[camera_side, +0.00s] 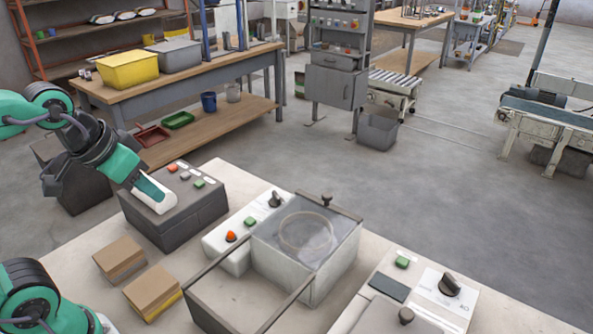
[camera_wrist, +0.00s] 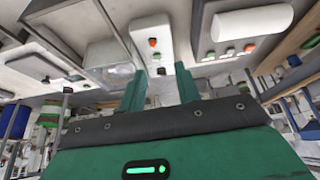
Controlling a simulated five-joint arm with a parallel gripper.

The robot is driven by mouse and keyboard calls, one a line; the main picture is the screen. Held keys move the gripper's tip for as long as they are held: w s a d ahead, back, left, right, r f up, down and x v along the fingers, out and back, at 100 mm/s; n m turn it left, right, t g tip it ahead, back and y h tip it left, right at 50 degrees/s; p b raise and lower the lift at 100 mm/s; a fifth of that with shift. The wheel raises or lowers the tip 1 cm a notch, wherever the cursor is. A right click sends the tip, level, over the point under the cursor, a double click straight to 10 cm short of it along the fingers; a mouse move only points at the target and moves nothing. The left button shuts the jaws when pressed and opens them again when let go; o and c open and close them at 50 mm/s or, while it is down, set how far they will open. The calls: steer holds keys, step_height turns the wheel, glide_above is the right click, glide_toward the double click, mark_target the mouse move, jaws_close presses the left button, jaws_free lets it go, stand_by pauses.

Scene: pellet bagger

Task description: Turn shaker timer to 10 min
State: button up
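Two dark knobs could be the shaker timer; I cannot read any label or setting. One knob (camera_side: 450,284) sits on a marked white plate on the right-hand unit. The other knob (camera_side: 275,199) stands on a narrow white box (camera_side: 228,241) with a red and a green button. That knob also shows in the wrist view (camera_wrist: 161,71), beyond and between my fingertips. My gripper (camera_side: 152,188) is over the dark button box at the left, well away from both knobs. In the wrist view my gripper (camera_wrist: 158,82) has its green fingers apart with nothing between them.
A clear-lidded unit (camera_side: 305,235) stands between the two knobs, with an open-topped bin (camera_side: 225,300) in front. The dark button box (camera_side: 180,222) is under my gripper. Cardboard-coloured stacks (camera_side: 120,257) lie at front left.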

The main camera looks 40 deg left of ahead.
steer(key=w+r+n+g, duration=0.1)
steer(key=w+r+n, duration=0.15)
steer(key=w, duration=0.55)
steer(key=n+g, duration=0.4)
steer(key=n, duration=0.5)
glide_toward(276, 194)
steer(key=shift+s+f, duration=0.1)
steer(key=shift+f, duration=0.05)
steer(key=shift+w+f, duration=0.25)
steer(key=shift+f, duration=0.1)
steer(key=shift+f, duration=0.15)
steer(key=shift+f, duration=3.8)
steer(key=shift+c, duration=0.4)
jaws_close()
